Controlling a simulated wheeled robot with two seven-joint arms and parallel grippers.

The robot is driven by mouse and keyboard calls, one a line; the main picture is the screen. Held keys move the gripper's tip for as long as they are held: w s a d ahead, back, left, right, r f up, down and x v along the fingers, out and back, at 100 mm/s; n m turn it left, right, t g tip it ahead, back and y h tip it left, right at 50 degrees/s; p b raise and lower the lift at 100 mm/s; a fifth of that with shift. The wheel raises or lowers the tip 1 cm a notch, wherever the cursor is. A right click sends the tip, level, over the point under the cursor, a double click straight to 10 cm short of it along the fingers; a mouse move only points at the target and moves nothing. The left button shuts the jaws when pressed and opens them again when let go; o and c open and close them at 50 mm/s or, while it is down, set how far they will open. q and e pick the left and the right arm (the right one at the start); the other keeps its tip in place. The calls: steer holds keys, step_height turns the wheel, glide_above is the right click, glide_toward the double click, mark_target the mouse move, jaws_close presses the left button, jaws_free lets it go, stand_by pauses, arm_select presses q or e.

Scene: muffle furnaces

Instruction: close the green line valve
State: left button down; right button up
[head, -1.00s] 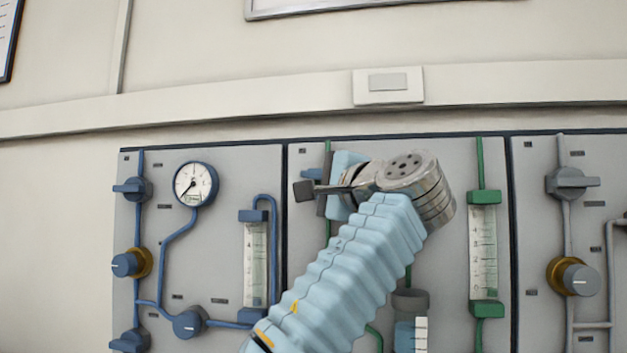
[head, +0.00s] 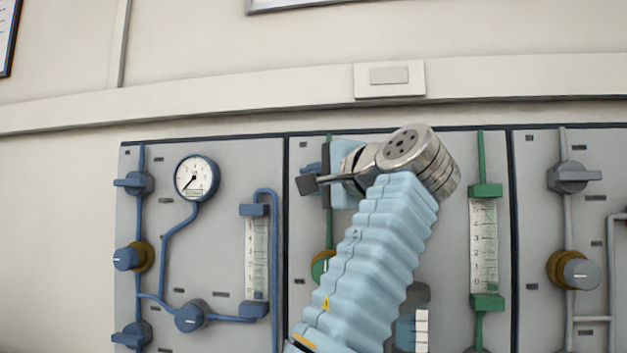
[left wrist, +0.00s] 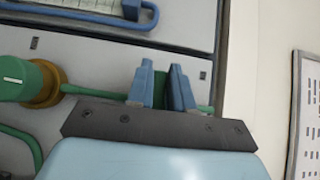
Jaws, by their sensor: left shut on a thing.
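The green line (head: 329,225) runs down the left part of the middle panel. My left gripper (head: 309,180) is at its upper end, in front of the panel, and hides the line's top valve in the head view. In the left wrist view the two blue fingers of my left gripper (left wrist: 162,88) are closed on the green valve handle (left wrist: 162,90), of which only a narrow part shows between them. The handle seems to lie across the green pipe, but the fingers hide most of it. My right gripper is not in view.
A green knob on a brass collar (head: 321,265) sits lower on the same line, partly behind my arm. A green flowmeter (head: 484,245) stands to the right. Blue-line (head: 133,183) and grey-line (head: 572,178) valves are on the neighbouring panels.

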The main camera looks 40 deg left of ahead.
arm_select(q)
steer(key=c, duration=1.1)
jaws_free()
steer(key=shift+w, duration=0.1)
steer(key=v, duration=1.4)
